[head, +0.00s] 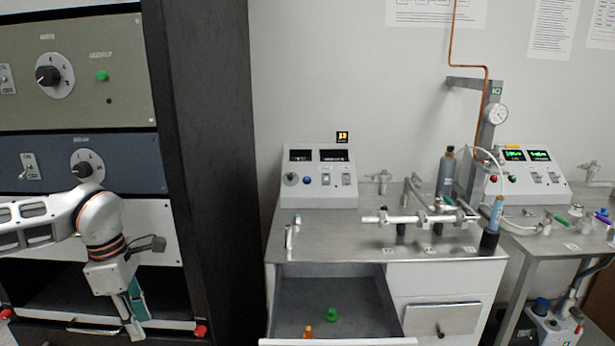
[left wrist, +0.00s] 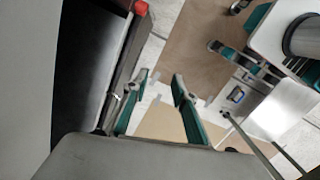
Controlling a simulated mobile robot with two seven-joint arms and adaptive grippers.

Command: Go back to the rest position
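My left gripper (head: 137,320) hangs pointing down at the lower left of the head view, in front of the dark rack. In the left wrist view its two teal fingers (left wrist: 158,92) stand apart with nothing between them, above the floor. It touches nothing that I can see.
The rack (head: 205,180) with control panels stands close beside my left arm. A bench (head: 330,235) with an open drawer (head: 350,285) stands to its right; the drawer holds a green and an orange piece. Pipe fittings and a control box (head: 320,190) sit on top.

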